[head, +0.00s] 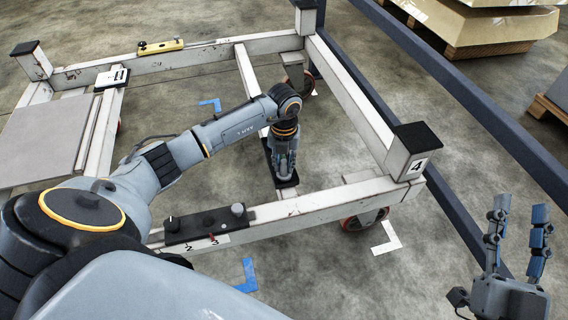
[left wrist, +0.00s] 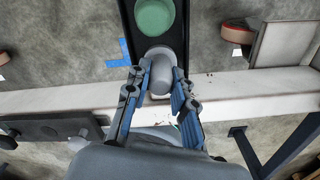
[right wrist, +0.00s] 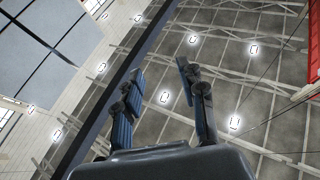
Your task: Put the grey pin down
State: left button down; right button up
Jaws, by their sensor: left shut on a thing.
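My left gripper (head: 284,168) points down over a black plate (head: 290,183) on the trolley's inner beam. In the left wrist view, its fingers (left wrist: 160,88) are shut on the grey pin (left wrist: 160,60), a rounded grey piece. The black plate (left wrist: 128,30) lies beyond it with a round green spot (left wrist: 154,16). I cannot tell whether the pin touches the plate. In the head view the fingers hide the pin. My right gripper (head: 518,225) is open and empty at the right; its spread fingers (right wrist: 160,85) show in the right wrist view.
The pale trolley frame (head: 300,203) surrounds the left arm, with a corner post (head: 410,152) marked 4. A black plate with knobs (head: 195,228) lies on the near beam. A yellow fixture (head: 160,46) is on the far beam. A dark blue rail (head: 455,170) runs along the right.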

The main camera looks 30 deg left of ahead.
pick_arm(q)
jog(key=shift+f, duration=0.1)
jog(key=c, duration=1.1)
grip_release()
